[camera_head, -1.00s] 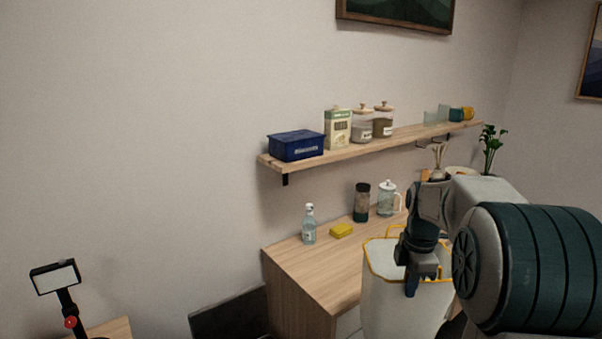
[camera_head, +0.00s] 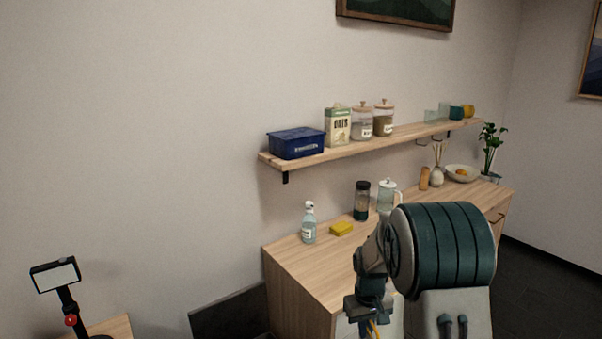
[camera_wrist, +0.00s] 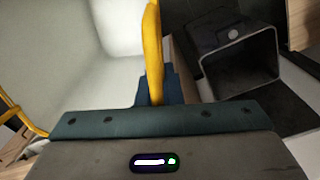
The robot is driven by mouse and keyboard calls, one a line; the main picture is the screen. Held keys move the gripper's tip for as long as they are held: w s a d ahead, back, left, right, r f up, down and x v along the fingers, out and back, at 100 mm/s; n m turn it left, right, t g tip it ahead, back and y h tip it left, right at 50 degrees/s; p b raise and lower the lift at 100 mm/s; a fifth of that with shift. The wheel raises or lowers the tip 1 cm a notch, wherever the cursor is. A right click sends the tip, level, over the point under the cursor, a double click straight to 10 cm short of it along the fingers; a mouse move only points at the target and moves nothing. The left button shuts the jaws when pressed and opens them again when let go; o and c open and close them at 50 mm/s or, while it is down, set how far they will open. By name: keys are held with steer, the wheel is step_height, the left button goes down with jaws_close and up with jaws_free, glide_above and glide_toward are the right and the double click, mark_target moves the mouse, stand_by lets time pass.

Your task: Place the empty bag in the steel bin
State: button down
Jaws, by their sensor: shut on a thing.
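My gripper (camera_head: 370,312) is low in front of the wooden counter in the head view. It is shut on the yellow handle (camera_wrist: 154,45) of the white bag, and its dark finger shows beside the handle in the wrist view (camera_wrist: 152,92). The bag (camera_wrist: 55,65) hangs open at the left of the wrist view, with a yellow edge. In the head view my arm hides most of the bag. An open, dark grey metal box, which looks like the steel bin (camera_wrist: 240,62), lies at the upper right of the wrist view, apart from the bag. Its inside looks empty.
The wooden counter (camera_head: 300,270) holds a spray bottle (camera_head: 309,225), a yellow sponge (camera_head: 342,229) and jars. A shelf (camera_head: 370,143) with boxes and jars runs above it. A dark panel (camera_head: 230,314) stands left of the counter. Dark floor is open at the right.

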steer(key=s+a+f+m, duration=0.1)
steer(key=s+f+m, duration=0.1)
steer(key=s+f, duration=0.3)
step_height(320, 180, down, 3)
steer(key=shift+f, duration=0.1)
steer(key=shift+a, duration=0.1)
